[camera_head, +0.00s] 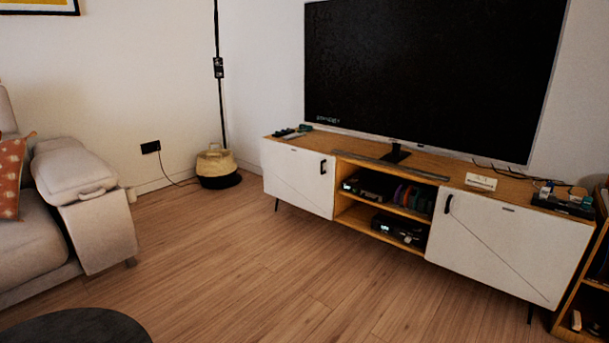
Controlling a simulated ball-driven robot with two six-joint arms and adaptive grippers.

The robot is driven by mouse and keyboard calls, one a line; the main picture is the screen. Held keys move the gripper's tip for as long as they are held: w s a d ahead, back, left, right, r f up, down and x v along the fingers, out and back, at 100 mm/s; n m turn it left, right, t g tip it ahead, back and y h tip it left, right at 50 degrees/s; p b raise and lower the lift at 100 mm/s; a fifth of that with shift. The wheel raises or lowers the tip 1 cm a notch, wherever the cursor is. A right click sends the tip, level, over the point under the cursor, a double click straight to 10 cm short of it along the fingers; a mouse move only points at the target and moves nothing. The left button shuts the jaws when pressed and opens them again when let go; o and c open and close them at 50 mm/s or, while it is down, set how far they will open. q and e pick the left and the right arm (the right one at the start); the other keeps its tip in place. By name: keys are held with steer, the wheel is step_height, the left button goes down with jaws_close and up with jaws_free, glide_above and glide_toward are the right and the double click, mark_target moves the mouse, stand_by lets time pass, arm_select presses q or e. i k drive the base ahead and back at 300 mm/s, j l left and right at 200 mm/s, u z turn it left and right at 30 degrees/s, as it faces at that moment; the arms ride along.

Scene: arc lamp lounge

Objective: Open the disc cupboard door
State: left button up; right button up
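A low wooden TV cabinet (352,151) stands against the far wall on thin dark legs. Its left white door (296,178) is shut and has a black handle (323,166) near its right edge. Its right white door (507,246) is shut and has a black handle (448,204) near its left edge. I cannot tell which of them is the disc cupboard door. Open shelves between the doors hold dark devices (400,231) and a few coloured items. Neither of my grippers is in view.
A large black television (430,75) stands on the cabinet. A grey sofa (98,215) is at left, with a dark round table (75,327) in front. A basket (218,168) stands in the corner. A wooden shelf (567,318) is at right. The wooden floor (265,270) before the cabinet is clear.

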mark_target(303, 178)
steer(key=i+l, duration=0.2)
steer(key=i, duration=0.15)
steer(key=i+l, duration=0.2)
steer(key=i, duration=0.2)
steer(key=i+l, duration=0.15)
steer(key=i, duration=0.2)
steer(key=i+j, duration=0.2)
steer(key=i, duration=0.25)
steer(key=i+j+z, duration=0.15)
steer(key=i, duration=0.3)
steer(key=i+j, duration=0.3)
steer(key=i, duration=0.15)
steer(key=l+z, duration=0.05)
